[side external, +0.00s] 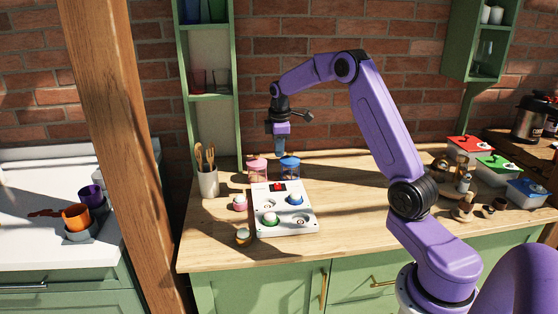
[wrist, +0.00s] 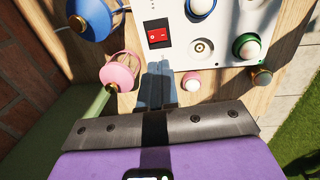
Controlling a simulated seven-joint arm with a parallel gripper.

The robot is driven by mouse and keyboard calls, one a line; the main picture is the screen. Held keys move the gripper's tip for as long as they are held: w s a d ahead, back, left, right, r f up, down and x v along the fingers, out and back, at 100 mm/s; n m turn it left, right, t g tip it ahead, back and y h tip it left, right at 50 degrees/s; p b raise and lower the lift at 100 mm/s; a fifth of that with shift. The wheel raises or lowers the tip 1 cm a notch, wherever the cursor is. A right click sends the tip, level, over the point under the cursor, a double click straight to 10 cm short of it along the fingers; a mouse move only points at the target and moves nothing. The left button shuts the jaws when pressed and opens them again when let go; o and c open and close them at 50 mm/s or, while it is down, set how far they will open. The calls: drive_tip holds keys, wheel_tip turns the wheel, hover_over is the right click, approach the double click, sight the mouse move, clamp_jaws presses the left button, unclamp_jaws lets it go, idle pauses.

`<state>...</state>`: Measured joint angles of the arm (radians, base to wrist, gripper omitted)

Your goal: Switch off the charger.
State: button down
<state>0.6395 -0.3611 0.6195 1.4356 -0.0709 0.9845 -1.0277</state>
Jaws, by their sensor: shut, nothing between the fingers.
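The charger (side external: 265,223) is a flat white panel with round sockets on the wooden worktop; it also shows in the wrist view (wrist: 181,53). A red rocker switch (side external: 278,187) in a dark frame sits at its back edge, and it is clear in the wrist view (wrist: 158,36). I cannot tell its on or off position. A blue-and-white lamp (side external: 295,199) and a green-and-white lamp (side external: 270,219) sit in sockets. My gripper (side external: 280,153) is shut and empty, above and behind the panel. In the wrist view the fingertips (wrist: 160,66) appear just below the switch, apart from it.
A pink jar-like lantern (side external: 257,170) and a blue one (side external: 290,168) stand behind the panel, close under my gripper. A pink lamp (side external: 240,203) and a yellowish one (side external: 243,236) stand left of it. A utensil pot (side external: 208,184) is farther left.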

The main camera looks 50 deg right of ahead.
sight(277, 184)
drive_tip(key=shift+r, duration=0.5)
drive_tip(key=shift+w+d+r, duration=0.15)
drive_tip(key=shift+w+d, duration=0.2)
drive_tip(key=shift+w, duration=0.25)
drive_tip(key=f, duration=0.9)
drive_tip(key=w+d+f, duration=0.1)
drive_tip(key=f, duration=0.4)
drive_tip(key=shift+w+d, duration=0.1)
drive_tip(key=shift+f, duration=0.3)
